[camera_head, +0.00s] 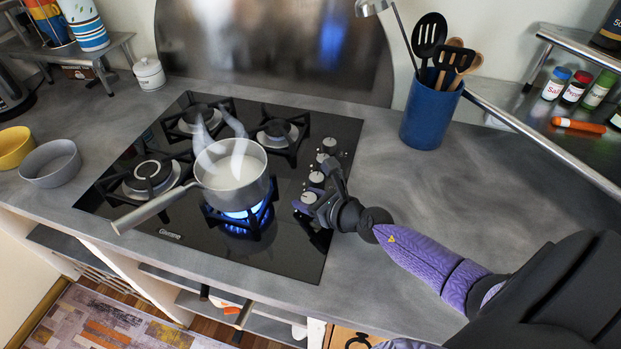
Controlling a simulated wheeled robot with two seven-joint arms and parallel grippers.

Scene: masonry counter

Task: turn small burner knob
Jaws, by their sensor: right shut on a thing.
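The black glass gas hob (290,262) has a column of round silver knobs along its right side. My right gripper (312,191) is at the front end of this column, shut on a front knob (308,198). Its dark fingers partly cover the knobs there, so the exact grip and the knob's angle are hard to see. Other knobs (322,157) stand free farther back. A blue flame (243,212) burns at the front right burner under the saucepan. The small burner cannot be told for sure. My left gripper is not in view.
A steaming saucepan (238,196) with white contents has its handle (150,212) pointing front left. A blue utensil crock (430,112) stands back right. Bowls (50,163) sit at left. Counter (440,185) right of the hob is clear beside my arm.

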